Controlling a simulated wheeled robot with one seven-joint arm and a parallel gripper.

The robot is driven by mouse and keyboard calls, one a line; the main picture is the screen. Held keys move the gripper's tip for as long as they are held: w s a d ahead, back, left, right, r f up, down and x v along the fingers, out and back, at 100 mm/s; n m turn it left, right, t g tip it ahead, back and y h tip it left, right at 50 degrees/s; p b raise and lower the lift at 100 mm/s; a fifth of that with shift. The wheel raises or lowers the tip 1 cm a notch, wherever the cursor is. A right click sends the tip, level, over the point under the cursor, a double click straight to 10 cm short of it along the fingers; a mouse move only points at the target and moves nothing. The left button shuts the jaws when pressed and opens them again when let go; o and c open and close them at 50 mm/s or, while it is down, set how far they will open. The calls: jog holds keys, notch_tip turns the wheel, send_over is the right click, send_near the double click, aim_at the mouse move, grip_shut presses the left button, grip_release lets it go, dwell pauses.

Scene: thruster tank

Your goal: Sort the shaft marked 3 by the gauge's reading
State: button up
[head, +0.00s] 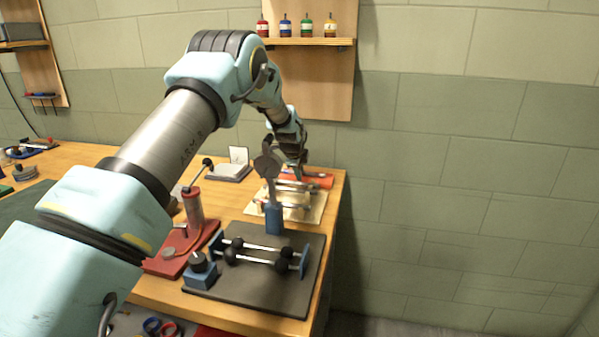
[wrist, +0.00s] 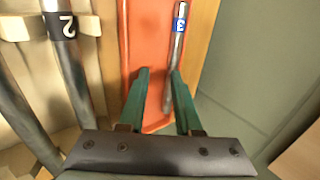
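The shaft marked 3 (wrist: 176,50) shows in the wrist view as a grey rod with a blue band bearing a 3. It lies in an orange tray (wrist: 150,30), slightly tilted, along the tray's right side. My gripper (wrist: 160,72) is open, its two teal fingers apart. The shaft's near end lies between the fingers, close to the right one; I cannot tell whether they touch. In the head view my gripper (head: 295,168) is over the orange tray (head: 322,180) at the table's far right corner. A grey round-headed device (head: 268,165) on a blue block may be the gauge; its reading is not visible.
A shaft marked 2 (wrist: 68,50) rests in a pale rack (wrist: 88,27) left of the tray. A black mat (head: 245,287) with a roller fixture (head: 260,252) and a red-based stand (head: 170,262) are nearer. A wall stands right of the table.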

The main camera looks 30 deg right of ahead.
jog(key=shift+s+a+f, duration=0.25)
jog(key=shift+f, duration=0.2)
jog(key=b+v, duration=0.3)
jog(key=v, duration=0.8)
jog(key=shift+w+d+r, duration=0.25)
jog(key=shift+w+r, duration=0.05)
jog(key=shift+r, duration=0.1)
jog(key=shift+r, duration=0.1)
